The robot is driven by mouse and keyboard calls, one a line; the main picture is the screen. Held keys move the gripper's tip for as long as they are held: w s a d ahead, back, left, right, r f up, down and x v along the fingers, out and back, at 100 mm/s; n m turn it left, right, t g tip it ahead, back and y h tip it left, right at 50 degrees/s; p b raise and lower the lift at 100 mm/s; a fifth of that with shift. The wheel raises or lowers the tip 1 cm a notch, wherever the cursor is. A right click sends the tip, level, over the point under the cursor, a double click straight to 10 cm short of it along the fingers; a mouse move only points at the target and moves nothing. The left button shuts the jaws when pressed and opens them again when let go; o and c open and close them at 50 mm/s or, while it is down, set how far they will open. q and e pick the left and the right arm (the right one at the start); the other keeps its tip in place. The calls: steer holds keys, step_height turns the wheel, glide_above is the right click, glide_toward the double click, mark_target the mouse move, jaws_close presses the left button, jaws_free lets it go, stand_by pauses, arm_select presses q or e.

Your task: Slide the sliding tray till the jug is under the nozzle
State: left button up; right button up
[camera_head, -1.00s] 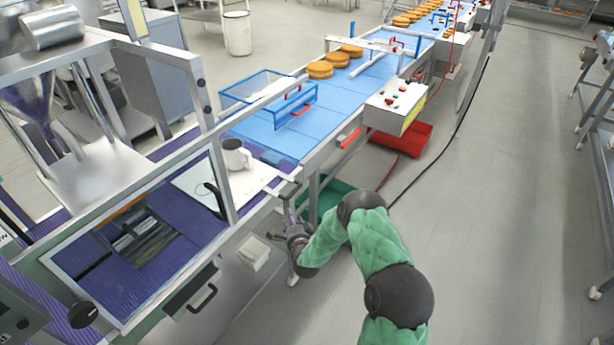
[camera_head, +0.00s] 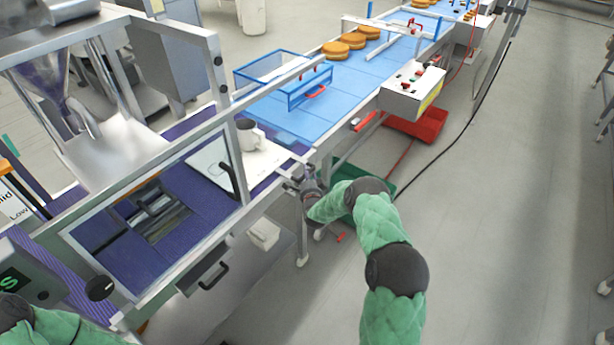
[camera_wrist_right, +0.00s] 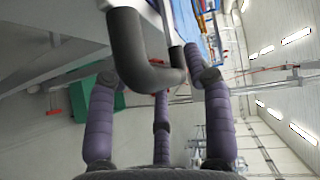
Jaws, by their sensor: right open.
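The white jug (camera_head: 251,136) stands upright on the white sliding tray (camera_head: 208,160), right of the filling machine in the head view. The nozzle (camera_head: 86,124) hangs below the hopper, left of the jug, so the jug is not under it. A dark bent handle (camera_head: 228,180) shows in front of the tray. My right gripper (camera_head: 306,182) is near the tray's front right corner. In the right wrist view its purple fingers (camera_wrist_right: 160,75) are spread, with a dark bent handle (camera_wrist_right: 145,65) just beyond them; contact is unclear. My left gripper is out of view.
A metal guard frame (camera_head: 225,100) stands between the tray and the machine's front. A blue conveyor (camera_head: 330,95) with brown rounds (camera_head: 336,49) runs to the back right. A control box (camera_head: 412,90) and red bin (camera_head: 415,127) are at its side.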

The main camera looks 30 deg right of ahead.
steer(key=shift+w, duration=0.15)
jaws_close()
